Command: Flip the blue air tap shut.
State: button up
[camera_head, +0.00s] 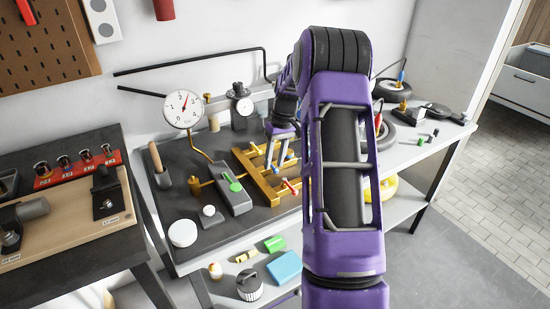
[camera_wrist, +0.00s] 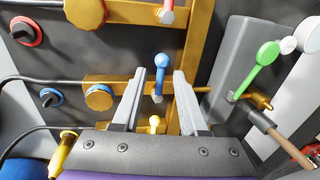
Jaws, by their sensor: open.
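The blue air tap (camera_wrist: 160,66) has a blue lever on a short metal stem, mounted on the brass manifold (camera_wrist: 185,58). In the wrist view the lever stands just beyond and between my open fingertips; contact cannot be told. My gripper (camera_wrist: 158,80) is open and empty, with one finger on each side of the lever. In the head view my gripper (camera_head: 279,152) reaches down over the brass manifold (camera_head: 245,158), and my arm hides part of it.
A red-handled tap (camera_head: 291,187) sits lower on the manifold. A green lever (camera_head: 232,182) lies on a grey block (camera_head: 234,196) to the left.

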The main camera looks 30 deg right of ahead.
jog(key=d+r+p, duration=0.1)
jog(key=d+r, duration=0.2)
jog(key=r, duration=1.4)
jog(key=shift+d+p, duration=0.2)
jog(key=shift+p, duration=0.2)
jog(key=shift+w, duration=0.1)
